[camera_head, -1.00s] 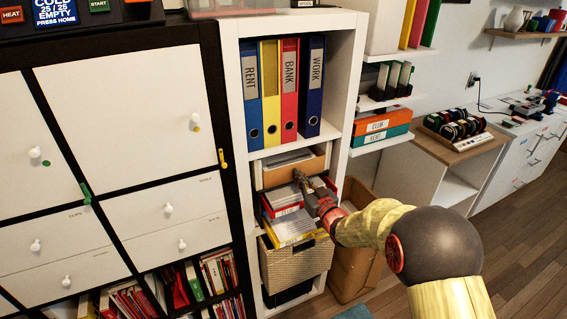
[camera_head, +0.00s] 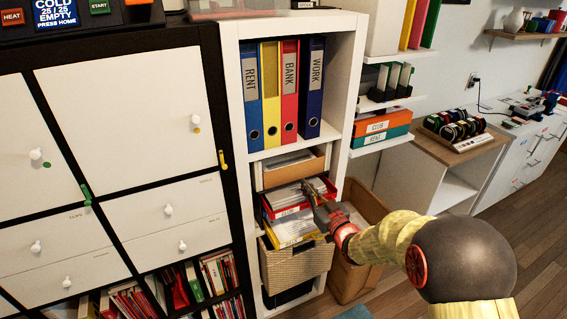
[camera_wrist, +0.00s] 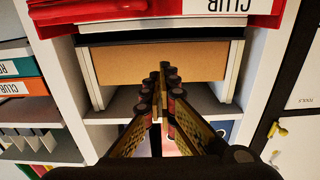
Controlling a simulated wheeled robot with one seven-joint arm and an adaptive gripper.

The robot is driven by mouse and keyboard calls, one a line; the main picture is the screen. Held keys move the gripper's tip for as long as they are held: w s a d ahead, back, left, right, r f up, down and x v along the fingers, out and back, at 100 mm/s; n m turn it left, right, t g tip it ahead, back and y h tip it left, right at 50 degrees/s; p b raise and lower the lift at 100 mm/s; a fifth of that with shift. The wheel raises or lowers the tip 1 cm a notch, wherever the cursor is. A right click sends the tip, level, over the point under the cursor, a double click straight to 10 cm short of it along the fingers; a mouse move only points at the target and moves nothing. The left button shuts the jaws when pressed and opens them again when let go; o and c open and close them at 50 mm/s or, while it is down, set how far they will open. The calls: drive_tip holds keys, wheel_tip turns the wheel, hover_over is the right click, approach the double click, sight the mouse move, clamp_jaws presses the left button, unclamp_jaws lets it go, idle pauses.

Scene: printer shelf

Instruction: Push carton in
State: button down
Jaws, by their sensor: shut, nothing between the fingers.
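The carton (camera_head: 279,176) is a low tan-brown box with papers in it, in the white shelf compartment under the binders. Its plain front face (camera_wrist: 120,60) fills the middle of the wrist view, which looks upside down. My gripper (camera_head: 306,187) is shut and empty, just in front of and below the carton's right part. A small gap seems to show in the head view, but contact is hard to judge. The carton's back is hidden.
A red tray (camera_head: 272,213) of papers labelled CLUB sits below the carton, close to my gripper. A woven basket (camera_head: 290,265) is under it. Upright binders (camera_head: 289,90) stand above. White shelf walls (camera_head: 243,130) bound the compartment. A brown box (camera_head: 352,280) stands right of the shelf.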

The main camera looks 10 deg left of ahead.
drive_tip(key=v, duration=0.6)
idle(0.4)
